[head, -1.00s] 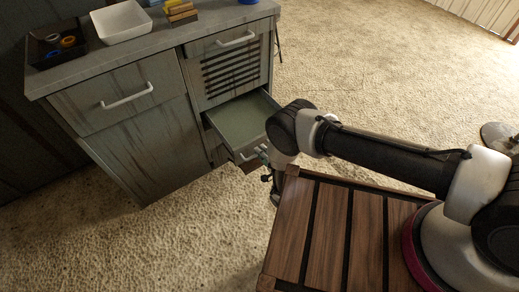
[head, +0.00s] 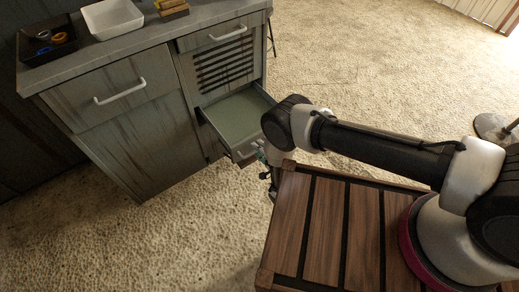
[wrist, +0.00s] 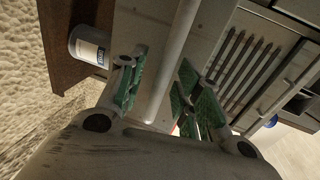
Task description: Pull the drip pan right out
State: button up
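The drip pan (head: 236,117) is the shallow drawer with a pale green inside, below the slatted panel of the grey cabinet. It stands well out of the cabinet, and its rear end is still at the opening. In the head view my gripper (head: 266,168) is at the pan's front, largely hidden by my arm.
The cabinet (head: 135,150) has a closed drawer (head: 115,95) at left and another (head: 218,36) above the slats. On top are a dark tray (head: 62,50) and a white bin (head: 112,18). A labelled can (wrist: 88,46) shows beside the gripper.

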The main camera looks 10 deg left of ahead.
jog(key=shift+r, duration=0.1)
jog(key=shift+r, duration=0.4)
jog(key=o, duration=0.9)
notch_tip(320, 180, up, 7)
jog(key=shift+w+a+f, duration=0.1)
jog(key=shift+a, duration=0.05)
jog(key=shift+r, duration=0.6)
jog(key=c, duration=0.3)
jog(key=shift+r, duration=0.35)
jog(key=c, duration=0.6)
jog(key=shift+r, duration=0.25)
